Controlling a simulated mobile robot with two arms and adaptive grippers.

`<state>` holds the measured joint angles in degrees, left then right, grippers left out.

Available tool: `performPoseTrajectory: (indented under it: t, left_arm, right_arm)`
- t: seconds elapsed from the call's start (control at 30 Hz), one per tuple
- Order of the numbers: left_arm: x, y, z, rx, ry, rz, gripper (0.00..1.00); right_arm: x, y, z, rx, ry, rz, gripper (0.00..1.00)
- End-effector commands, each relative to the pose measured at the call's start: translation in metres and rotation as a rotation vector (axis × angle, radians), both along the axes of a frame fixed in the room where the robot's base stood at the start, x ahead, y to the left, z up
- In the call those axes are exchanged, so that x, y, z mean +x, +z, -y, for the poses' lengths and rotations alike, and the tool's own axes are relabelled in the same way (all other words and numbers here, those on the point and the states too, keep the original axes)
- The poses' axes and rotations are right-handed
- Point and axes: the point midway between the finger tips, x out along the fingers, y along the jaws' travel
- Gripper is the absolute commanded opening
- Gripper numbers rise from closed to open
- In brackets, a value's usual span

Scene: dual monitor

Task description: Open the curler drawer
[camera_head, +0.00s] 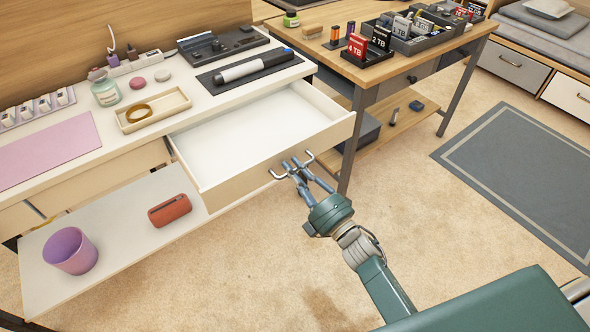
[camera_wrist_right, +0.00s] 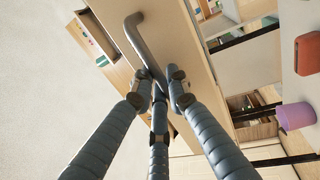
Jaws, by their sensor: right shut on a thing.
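The curler drawer (camera_head: 262,133) stands pulled well out from the white-topped vanity in the head view, and its inside looks empty. Its metal bar handle (camera_head: 279,176) is on the front panel. My right gripper (camera_head: 298,170) is at this handle with its fingers shut around it. In the right wrist view, the fingers (camera_wrist_right: 162,90) close at one end of the handle (camera_wrist_right: 146,45), against the wooden drawer front (camera_wrist_right: 180,40). A black and white curler (camera_head: 252,66) lies on a dark mat on the vanity top, behind the drawer. My left gripper is not in view.
A lower shelf (camera_head: 120,262) holds a purple cup (camera_head: 71,250) and a red case (camera_head: 170,210), left of the drawer. A wooden desk (camera_head: 330,45) with a metal leg stands close to the drawer's right side. Carpeted floor (camera_head: 420,210) in front is free.

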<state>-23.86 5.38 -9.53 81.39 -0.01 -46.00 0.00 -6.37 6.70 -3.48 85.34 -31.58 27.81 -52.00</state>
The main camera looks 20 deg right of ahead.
Motion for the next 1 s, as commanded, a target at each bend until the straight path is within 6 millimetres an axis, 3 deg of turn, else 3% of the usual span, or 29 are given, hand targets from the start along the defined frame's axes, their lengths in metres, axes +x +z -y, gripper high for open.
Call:
performPoseTrajectory:
  t: [0.07,0.1,0.17,0.57,1.0]
  left_arm:
    - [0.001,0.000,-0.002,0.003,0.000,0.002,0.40]
    - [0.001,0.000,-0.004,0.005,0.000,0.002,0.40]
    - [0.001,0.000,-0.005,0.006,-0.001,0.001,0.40]
    - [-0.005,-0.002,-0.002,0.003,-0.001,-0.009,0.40]
    - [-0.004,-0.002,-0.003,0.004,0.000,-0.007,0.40]
  right_arm:
    - [-0.001,-0.004,0.000,-0.001,0.000,-0.007,0.00]
    - [-0.001,-0.004,0.000,-0.002,0.000,-0.007,0.23]
    - [-0.001,-0.004,0.000,-0.002,0.000,-0.007,0.30]
    - [-0.009,-0.004,0.003,-0.002,-0.001,-0.005,0.30]
    - [-0.089,-0.021,0.032,-0.001,-0.001,-0.007,0.30]
